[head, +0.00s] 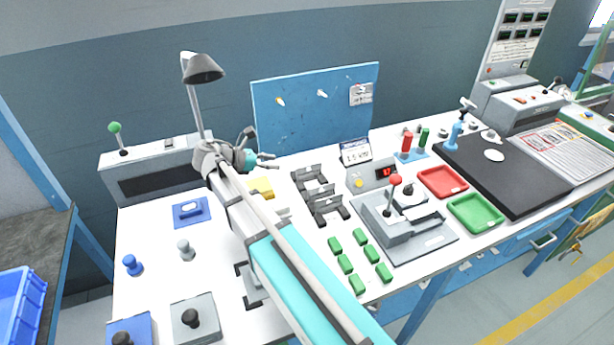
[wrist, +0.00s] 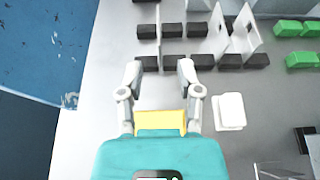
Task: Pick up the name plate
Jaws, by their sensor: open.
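A small upright white plate with dark lettering and a blue edge (head: 355,153), which looks like the name plate, stands at the back of the white bench, in front of the blue board. I do not make it out in the wrist view. My gripper (head: 264,145) is open and empty above the back of the bench, left of the plate and apart from it. In the wrist view its two fingers (wrist: 161,68) are spread, with a black-and-grey slotted rack (wrist: 172,62) beyond the tips. A yellow block (wrist: 160,121) shows between the fingers' bases.
The rack also shows in the head view (head: 320,194). The blue board (head: 300,115) rises behind. A lamp (head: 203,70) stands at the left. Green blocks (head: 345,263) and a lever fixture (head: 400,225) lie nearer.

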